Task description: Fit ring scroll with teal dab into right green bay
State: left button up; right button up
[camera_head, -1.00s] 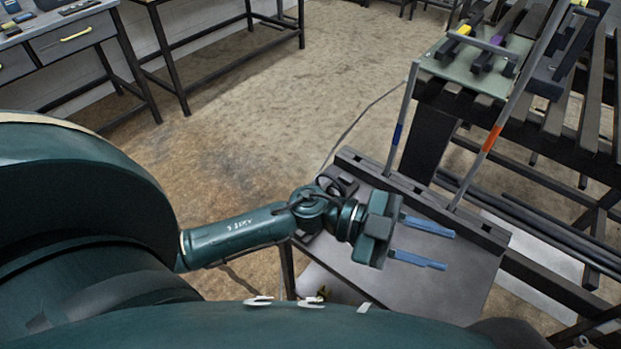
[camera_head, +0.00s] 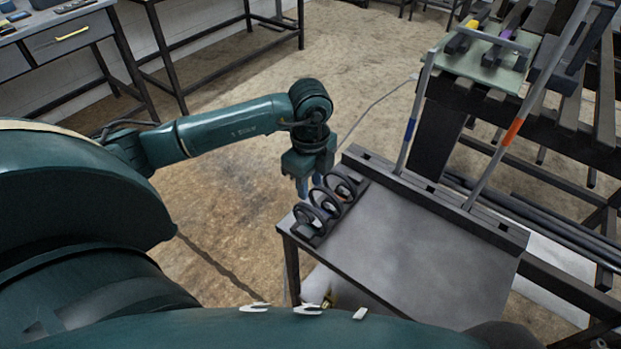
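Three dark ring-shaped pieces stand in a row in a dark rack (camera_head: 322,232) on the left edge of the grey table (camera_head: 400,250). The front ring (camera_head: 305,220) shows a small greenish-teal patch near its base; the others show reddish and purplish patches, all too small to be sure of. My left gripper (camera_head: 310,186) points down just behind and left of the rings, with its blue fingers apart. Whether it touches a ring cannot be told. A green board (camera_head: 490,62) at the upper right carries dark pieces with yellow and purple marks. My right gripper is out of view.
A dark slotted rail (camera_head: 440,200) runs along the table's back edge. Two slanted poles rise from it, one with a blue band (camera_head: 410,130) and one with an orange band (camera_head: 513,131). The grey tabletop is clear right of the rings.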

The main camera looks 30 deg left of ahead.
aim_at(310, 207)
pick_arm(q)
notch_tip(310, 207, down, 7)
jog(key=b, duration=0.4)
jog(key=shift+r, duration=0.15)
jog(key=shift+f+b, duration=0.35)
jog(key=shift+b, duration=0.05)
jog(key=shift+f+b, duration=0.4)
jog(key=shift+f, duration=0.2)
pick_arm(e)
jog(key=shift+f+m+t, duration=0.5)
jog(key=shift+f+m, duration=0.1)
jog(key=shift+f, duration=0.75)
pick_arm(q)
grip_shut()
jog(key=shift+r, duration=0.2)
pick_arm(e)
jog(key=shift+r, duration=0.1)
pick_arm(q)
jog(key=shift+r+p, duration=1.25)
jog(key=shift+p, duration=0.05)
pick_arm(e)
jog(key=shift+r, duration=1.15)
pick_arm(q)
jog(key=shift+r, duration=0.1)
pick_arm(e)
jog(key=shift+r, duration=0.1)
